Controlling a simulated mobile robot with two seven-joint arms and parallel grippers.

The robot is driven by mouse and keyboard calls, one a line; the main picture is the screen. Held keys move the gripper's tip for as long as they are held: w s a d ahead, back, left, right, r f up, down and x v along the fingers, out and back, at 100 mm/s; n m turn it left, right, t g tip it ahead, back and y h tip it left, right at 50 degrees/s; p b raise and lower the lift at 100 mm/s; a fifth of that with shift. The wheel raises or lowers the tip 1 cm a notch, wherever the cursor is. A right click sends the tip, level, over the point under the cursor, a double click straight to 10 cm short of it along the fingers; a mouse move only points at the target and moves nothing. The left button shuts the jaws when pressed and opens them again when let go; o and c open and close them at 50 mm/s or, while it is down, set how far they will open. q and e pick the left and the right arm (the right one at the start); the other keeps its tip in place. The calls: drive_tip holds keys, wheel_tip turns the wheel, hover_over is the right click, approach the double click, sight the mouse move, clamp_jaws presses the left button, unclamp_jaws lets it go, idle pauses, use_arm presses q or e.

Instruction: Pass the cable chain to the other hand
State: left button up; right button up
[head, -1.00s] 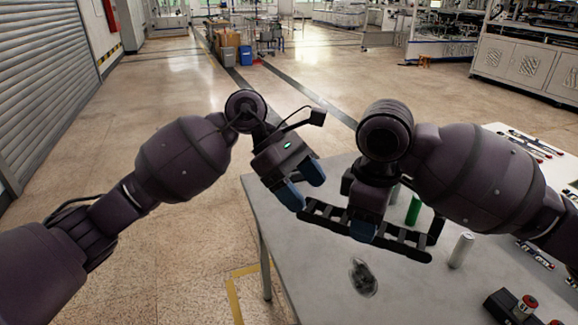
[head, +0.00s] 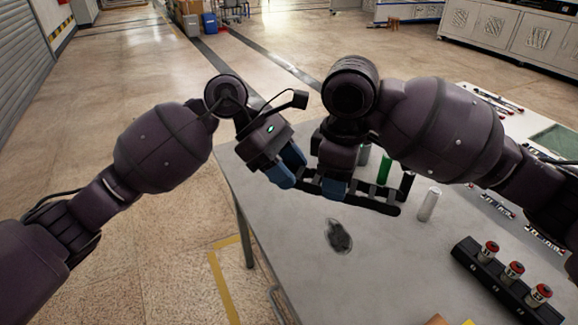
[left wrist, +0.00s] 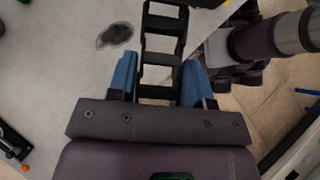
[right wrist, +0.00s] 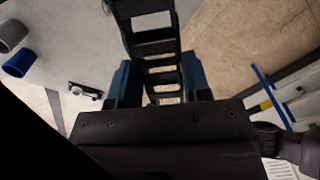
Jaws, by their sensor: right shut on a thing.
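The cable chain (head: 376,203) is a black, ladder-like strip held above the table. My right gripper (head: 336,187) is shut on it partway along, and one end sticks out to the right. In the right wrist view the chain (right wrist: 152,35) runs between the blue fingers (right wrist: 160,82). My left gripper (head: 288,168) is at the chain's left end. In the left wrist view the chain (left wrist: 161,48) lies between the blue fingers (left wrist: 158,75), which look open around it with very narrow gaps; contact is hard to tell.
Below is a grey table (head: 300,225) with a dark oval patch (head: 338,236). A green cylinder (head: 384,170) and a white cylinder (head: 429,204) stand close behind and right of the chain. A black holder (head: 480,275) with red-topped cylinders is at front right.

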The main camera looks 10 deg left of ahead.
drive_tip(key=o, duration=1.1)
drive_tip(key=shift+s+a, duration=0.1)
wheel_tip(320, 180, up, 12)
drive_tip(key=shift+r, duration=0.1)
